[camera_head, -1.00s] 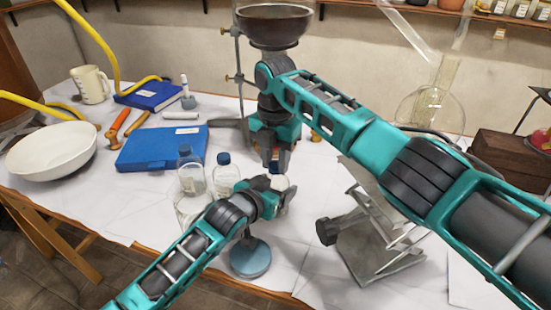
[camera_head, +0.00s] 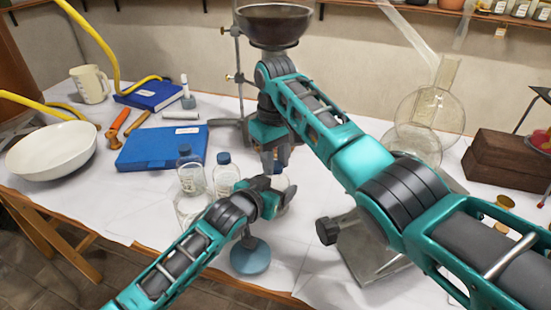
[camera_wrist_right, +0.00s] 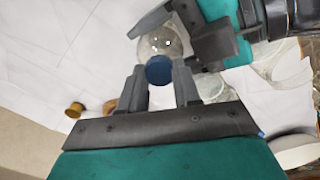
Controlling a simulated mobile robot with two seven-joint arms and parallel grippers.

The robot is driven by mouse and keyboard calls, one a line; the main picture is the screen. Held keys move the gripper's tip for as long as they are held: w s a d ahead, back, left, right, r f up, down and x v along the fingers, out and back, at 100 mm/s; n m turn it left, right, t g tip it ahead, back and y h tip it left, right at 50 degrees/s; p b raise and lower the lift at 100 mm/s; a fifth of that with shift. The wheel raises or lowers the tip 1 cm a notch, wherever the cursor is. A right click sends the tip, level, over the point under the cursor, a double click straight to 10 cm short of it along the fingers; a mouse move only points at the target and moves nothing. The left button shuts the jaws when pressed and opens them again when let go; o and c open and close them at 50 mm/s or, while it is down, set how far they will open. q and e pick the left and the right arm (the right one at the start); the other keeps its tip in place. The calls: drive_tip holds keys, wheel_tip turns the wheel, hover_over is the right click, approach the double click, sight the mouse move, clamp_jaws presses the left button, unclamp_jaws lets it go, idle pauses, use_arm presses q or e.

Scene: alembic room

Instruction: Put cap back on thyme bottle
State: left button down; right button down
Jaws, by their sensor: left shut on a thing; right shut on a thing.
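A small clear bottle (camera_head: 281,184) is in my left gripper (camera_head: 280,196), which is shut on it above the table. The bottle also shows as a round glass body in the right wrist view (camera_wrist_right: 160,44). No label on it is readable. My right gripper (camera_head: 274,163) comes from above and is shut on a blue cap (camera_wrist_right: 159,70), between its fingertips (camera_wrist_right: 160,80). The cap lines up with the top of the bottle; whether it touches or is seated on the neck I cannot tell. In the head view the fingers mostly hide the cap.
Two blue-capped bottles (camera_head: 190,172) (camera_head: 226,174) and a glass beaker (camera_head: 188,207) stand just left of the grippers. A round blue-topped object (camera_head: 250,257) is in front. A lab jack (camera_head: 372,254) stands right, a ring stand (camera_head: 240,80) behind. A blue case (camera_head: 160,148) lies left.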

drive_tip(key=m, duration=1.2)
drive_tip(key=shift+a, duration=0.1)
drive_tip(key=m, duration=0.5)
drive_tip(key=shift+m, duration=0.4)
drive_tip(key=m, duration=0.6)
drive_tip(key=shift+f, duration=0.1)
drive_tip(key=c, duration=0.8)
unclamp_jaws()
drive_tip(key=shift+r, duration=2.3)
drive_tip(key=shift+c, duration=0.2)
